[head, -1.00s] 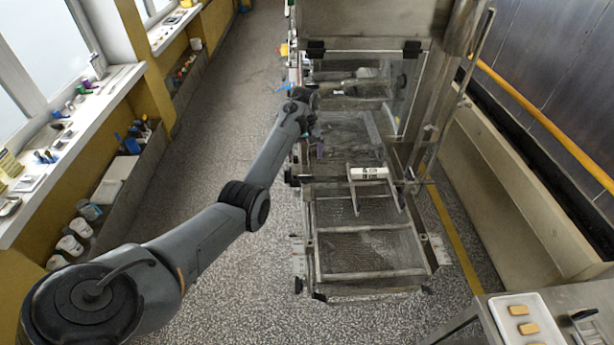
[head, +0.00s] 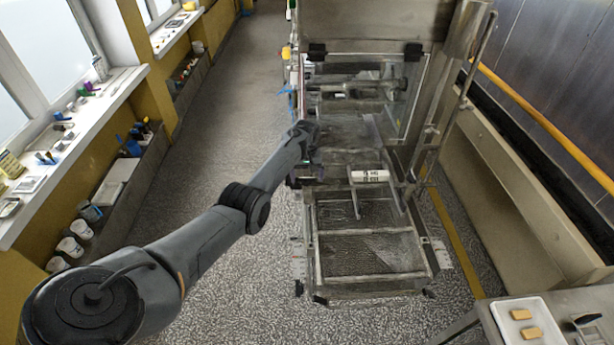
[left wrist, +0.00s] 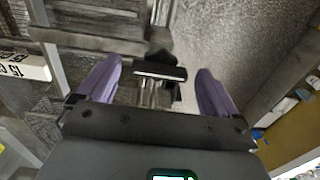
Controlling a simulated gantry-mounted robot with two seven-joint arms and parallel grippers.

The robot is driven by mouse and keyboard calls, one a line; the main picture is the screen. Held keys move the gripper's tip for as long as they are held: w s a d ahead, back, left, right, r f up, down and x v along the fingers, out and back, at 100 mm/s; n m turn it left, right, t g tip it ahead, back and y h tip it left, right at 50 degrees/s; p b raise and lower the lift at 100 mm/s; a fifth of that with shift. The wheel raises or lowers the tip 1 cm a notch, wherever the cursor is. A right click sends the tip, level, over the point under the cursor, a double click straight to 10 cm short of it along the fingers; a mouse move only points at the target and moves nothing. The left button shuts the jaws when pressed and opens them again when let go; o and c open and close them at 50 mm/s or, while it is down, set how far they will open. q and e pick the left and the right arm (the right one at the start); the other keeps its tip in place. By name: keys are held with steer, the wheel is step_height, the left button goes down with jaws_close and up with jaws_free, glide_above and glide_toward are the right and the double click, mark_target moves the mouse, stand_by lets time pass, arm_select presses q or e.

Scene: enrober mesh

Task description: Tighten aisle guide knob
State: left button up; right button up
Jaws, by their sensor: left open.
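A black T-shaped knob (left wrist: 160,72) on a bright metal shaft shows in the left wrist view; it looks like the aisle guide knob. My left gripper (left wrist: 158,68) is open, with one purple finger on each side of the knob. Gaps show between the knob and both fingers, so I see no grip on it. In the head view my left gripper (head: 308,165) is at the left side rail of the mesh conveyor (head: 370,255), where the arm hides most of it and the knob. My right gripper is in neither view.
A white printed roller-like bar (head: 369,176) lies across the conveyor frame, close to the gripper's right. A clear guard panel (head: 365,95) stands behind. A tray (head: 505,328) with biscuit-like pieces is at lower right. The floor (head: 215,285) left of the conveyor is clear.

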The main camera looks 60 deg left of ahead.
arm_select(q)
steer(key=c, duration=1)
steer(key=shift+c, duration=0.2)
